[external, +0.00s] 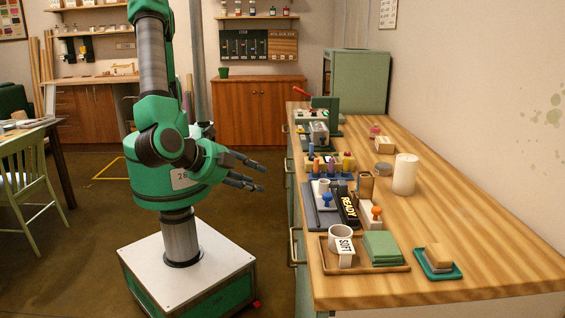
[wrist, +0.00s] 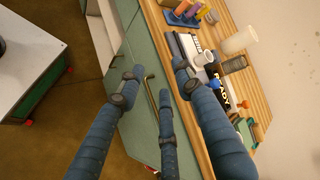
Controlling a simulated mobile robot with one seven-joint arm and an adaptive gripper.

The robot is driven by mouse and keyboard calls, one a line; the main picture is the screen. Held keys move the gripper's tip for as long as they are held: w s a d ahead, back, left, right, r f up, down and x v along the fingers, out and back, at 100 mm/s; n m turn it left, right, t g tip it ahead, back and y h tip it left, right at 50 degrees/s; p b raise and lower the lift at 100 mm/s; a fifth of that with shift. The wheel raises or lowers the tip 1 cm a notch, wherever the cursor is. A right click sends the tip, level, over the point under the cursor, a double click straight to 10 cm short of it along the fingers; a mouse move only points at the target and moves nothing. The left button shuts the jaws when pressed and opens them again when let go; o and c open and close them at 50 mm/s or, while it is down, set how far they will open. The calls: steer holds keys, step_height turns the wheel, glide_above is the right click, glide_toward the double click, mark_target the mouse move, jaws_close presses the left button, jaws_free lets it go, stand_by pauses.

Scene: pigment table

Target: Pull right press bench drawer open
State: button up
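The press bench has a wooden top (external: 450,220) and green drawer fronts, whose narrow left side shows in the external view. In the wrist view a green front (wrist: 145,45) carries a brass bar handle (wrist: 149,88). A brass handle (external: 292,250) also shows near the front end of the bench in the external view. My gripper (external: 257,178) is open and empty, left of the bench with a gap to its fronts. In the wrist view its dark fingers (wrist: 158,78) are spread, with the brass handle appearing between them. I cannot tell the exact distance.
On the bench top stand a wooden tray (external: 330,268) with a mug, a white candle-like cylinder (external: 405,174) and a green dish (external: 427,275). A pale, open-looking recess (wrist: 103,45) lies beside the green front. Clear floor lies between my base and the bench.

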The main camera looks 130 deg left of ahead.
steer(key=w+d+f+m+t+y, duration=0.1)
steer(key=d+f+t, duration=0.1)
steer(key=f, duration=0.7)
steer(key=w+d+f+m+t+y+p, duration=0.1)
steer(key=w+d+f+m+t+y, duration=0.1)
steer(key=d+f, duration=0.3)
step_height(320, 180, down, 4)
steer(key=shift+d+f+t, duration=0.1)
steer(key=shift+d+t, duration=0.2)
steer(key=shift+t, duration=0.4)
steer(key=shift+w+a, duration=0.1)
steer(key=shift+w, duration=0.05)
steer(key=b+x, duration=0.1)
steer(key=x, duration=1.2)
steer(key=shift+a, duration=0.3)
steer(key=shift+w, duration=0.1)
jaws_close()
